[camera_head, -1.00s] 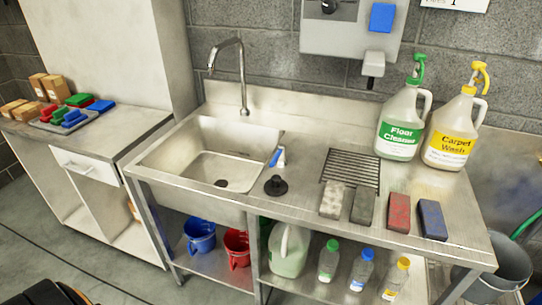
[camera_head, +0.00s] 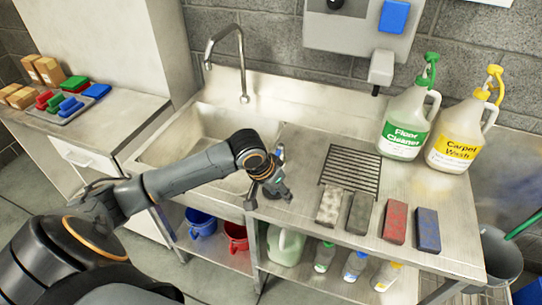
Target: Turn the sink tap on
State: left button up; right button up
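The sink tap (camera_head: 242,68) is a tall chrome gooseneck behind the basin, its spout curving down at the left. No water shows at it. The steel sink basin (camera_head: 160,152) is partly hidden by my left arm. My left gripper (camera_head: 269,196) is over the counter just right of the basin, pointing down, with its fingers apart. It covers the place of a black round knob-like piece seen earlier. A small blue and white item (camera_head: 279,152) shows just behind the gripper; I cannot tell whether they touch. My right gripper is out of view.
A drain grille (camera_head: 350,170) and several blocks, including a red pad (camera_head: 395,222), lie right of the gripper. Floor cleaner (camera_head: 405,125) and carpet wash (camera_head: 461,135) jugs stand at the back right. A dispenser (camera_head: 381,68) hangs on the wall.

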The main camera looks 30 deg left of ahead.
pick_arm(q)
jog(key=w+a+r+n, duration=0.4)
jog(key=w+a+r, duration=0.2)
jog(key=a+r, duration=0.45)
jog(key=shift+t+y, duration=0.4)
jog(key=x, duration=0.4)
jog(key=p+x, duration=0.1)
jog(key=x, duration=0.3)
jog(key=a+p+x, duration=0.1)
jog(key=x, duration=0.4)
jog(key=shift+s+f, duration=0.3)
jog(key=shift+s, duration=0.05)
jog(key=shift+w+f, duration=0.25)
jog(key=shift+f, duration=0.35)
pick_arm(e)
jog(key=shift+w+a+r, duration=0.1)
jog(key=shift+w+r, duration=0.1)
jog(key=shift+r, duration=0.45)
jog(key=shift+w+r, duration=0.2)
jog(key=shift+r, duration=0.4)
pick_arm(q)
grip_shut()
